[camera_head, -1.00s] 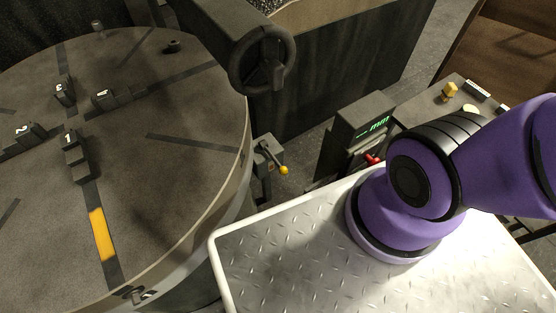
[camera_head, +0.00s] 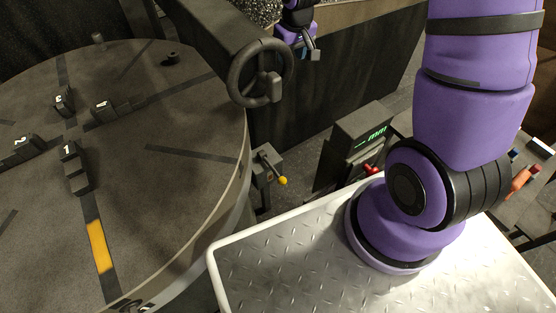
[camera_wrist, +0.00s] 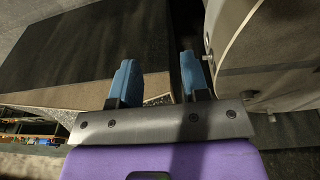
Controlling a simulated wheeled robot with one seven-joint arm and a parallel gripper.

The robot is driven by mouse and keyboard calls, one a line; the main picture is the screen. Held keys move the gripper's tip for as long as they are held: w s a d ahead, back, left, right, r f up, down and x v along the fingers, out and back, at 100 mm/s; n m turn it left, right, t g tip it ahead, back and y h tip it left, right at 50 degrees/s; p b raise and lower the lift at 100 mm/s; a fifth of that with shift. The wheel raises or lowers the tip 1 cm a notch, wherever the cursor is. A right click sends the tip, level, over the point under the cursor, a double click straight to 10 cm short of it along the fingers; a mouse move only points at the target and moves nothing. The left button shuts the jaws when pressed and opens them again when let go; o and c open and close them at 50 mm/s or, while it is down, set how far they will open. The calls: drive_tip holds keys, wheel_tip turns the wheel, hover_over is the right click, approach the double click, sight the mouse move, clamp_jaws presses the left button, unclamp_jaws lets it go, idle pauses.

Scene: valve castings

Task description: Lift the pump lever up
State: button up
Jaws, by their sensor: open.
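A lever with a yellow ball knob (camera_head: 283,180) sticks out of a small grey box (camera_head: 268,160) beside the round table. It slopes down to the right. A red handle (camera_head: 370,169) shows below the green display; no label tells which of the two is the pump lever. My gripper (camera_head: 314,50) hangs at the top of the head view, right of the handwheel, above and apart from both. In the wrist view its blue fingers (camera_wrist: 156,76) are spread with nothing between them. Neither lever can be made out there.
The round table (camera_head: 190,190) with numbered blocks fills the left. A handwheel (camera_head: 261,72) juts out near my gripper. The display post (camera_head: 362,128) stands right of the grey box. A white tread-plate deck (camera_head: 290,265) lies in front.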

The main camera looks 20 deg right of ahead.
wheel_tip(320, 180, down, 20)
drive_tip(key=w+a+g, duration=0.1)
drive_tip(key=g+y, duration=0.1)
drive_tip(key=y, duration=0.1)
hover_over(272, 167)
drive_tip(key=s+d, duration=0.3)
wheel_tip(272, 167, down, 17)
drive_tip(key=f, duration=0.3)
drive_tip(key=a+f, duration=0.1)
drive_tip(key=f, duration=0.3)
drive_tip(key=a+f, duration=0.1)
drive_tip(key=f, duration=0.2)
drive_tip(key=shift+s+f, duration=0.25)
clamp_jaws()
